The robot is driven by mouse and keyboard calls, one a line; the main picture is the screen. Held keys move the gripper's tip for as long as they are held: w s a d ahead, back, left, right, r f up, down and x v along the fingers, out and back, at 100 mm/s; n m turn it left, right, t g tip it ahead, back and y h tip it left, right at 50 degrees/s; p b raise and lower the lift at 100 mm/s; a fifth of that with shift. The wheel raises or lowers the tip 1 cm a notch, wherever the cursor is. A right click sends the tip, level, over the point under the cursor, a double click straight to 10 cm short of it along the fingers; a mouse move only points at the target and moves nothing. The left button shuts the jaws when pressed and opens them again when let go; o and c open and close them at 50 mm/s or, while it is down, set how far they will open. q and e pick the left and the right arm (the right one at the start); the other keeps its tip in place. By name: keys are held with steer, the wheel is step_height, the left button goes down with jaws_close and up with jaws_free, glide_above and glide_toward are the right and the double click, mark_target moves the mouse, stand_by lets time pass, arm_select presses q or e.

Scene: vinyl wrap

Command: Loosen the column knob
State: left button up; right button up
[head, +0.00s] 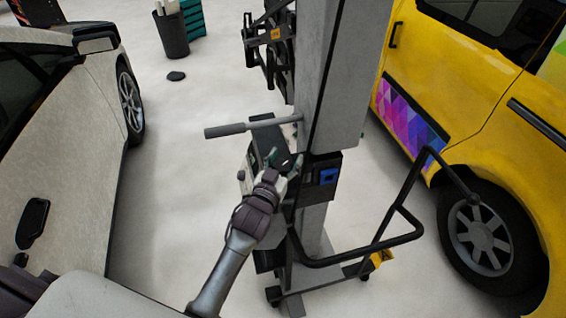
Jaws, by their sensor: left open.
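A tall grey column (336,75) stands on a wheeled stand in the middle of the head view. A black box (322,190) with a blue part (328,177) is on its lower front. My left gripper (286,161) is open beside the left side of the column, just left of the black box. Its fingers overlap the dark equipment there, and I cannot tell whether they touch anything. I cannot clearly make out the column knob; it may be hidden behind the gripper. My right gripper is not in view.
A grey handle (225,131) sticks out left from the column. A black push bar (400,205) curves out to the right. A white car (75,150) stands at left and a yellow van (450,80) at right. A dark bin (171,35) stands behind. Floor left of the stand is clear.

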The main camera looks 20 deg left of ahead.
arm_select(q)
steer(key=s, duration=1.2)
steer(key=shift+a, duration=0.3)
